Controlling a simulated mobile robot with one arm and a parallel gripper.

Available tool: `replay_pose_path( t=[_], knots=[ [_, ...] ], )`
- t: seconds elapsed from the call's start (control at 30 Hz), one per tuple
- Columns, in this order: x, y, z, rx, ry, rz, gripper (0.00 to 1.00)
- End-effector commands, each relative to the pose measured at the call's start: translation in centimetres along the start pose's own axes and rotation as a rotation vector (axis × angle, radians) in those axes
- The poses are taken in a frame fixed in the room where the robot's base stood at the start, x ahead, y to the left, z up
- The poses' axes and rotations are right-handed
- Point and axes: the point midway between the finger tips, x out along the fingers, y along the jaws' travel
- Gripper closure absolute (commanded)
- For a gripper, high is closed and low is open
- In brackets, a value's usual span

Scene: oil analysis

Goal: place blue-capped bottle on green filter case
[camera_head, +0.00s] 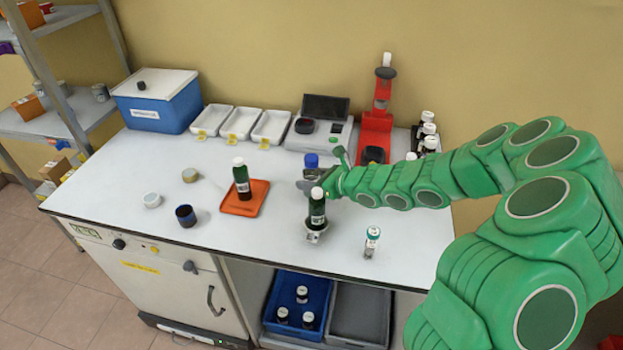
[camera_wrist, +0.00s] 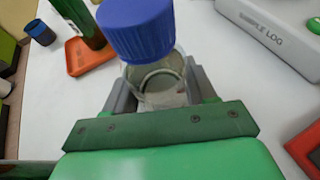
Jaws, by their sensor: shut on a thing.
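My gripper (camera_head: 314,180) is shut on the blue-capped bottle (camera_head: 311,160). In the wrist view the bottle (camera_wrist: 160,85) is clear glass with a wide blue cap and sits between the two grey fingers, roughly upright. Whether its base touches the table is hidden. I cannot make out a green filter case for certain. A green shape (camera_wrist: 7,52) shows at the left edge of the wrist view, cut off, and I cannot tell what it is.
A dark green bottle (camera_head: 317,208) stands just in front of my gripper. Another (camera_head: 242,180) stands on an orange tray (camera_head: 232,207). A dark cup (camera_head: 186,216) and small vial (camera_head: 371,243) are on the table (camera_head: 275,220). A red device (camera_head: 375,130) stands behind.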

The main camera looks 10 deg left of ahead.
Motion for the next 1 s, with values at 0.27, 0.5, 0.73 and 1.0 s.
replay_pose_path(
  t=[0.27, 0.5, 0.73, 1.0],
  knots=[
    [0.0, 0.0, 0.0, 0.0, 0.0, 0.0, 0.19],
    [0.0, 0.0, 0.1, -0.001, 0.0, 0.0, 0.19],
    [-1.4, -0.2, 0.3, 0.0, -0.002, -0.003, 0.19],
    [-4.2, -0.1, 0.3, -0.001, -0.001, -0.002, 0.19]
  ],
)
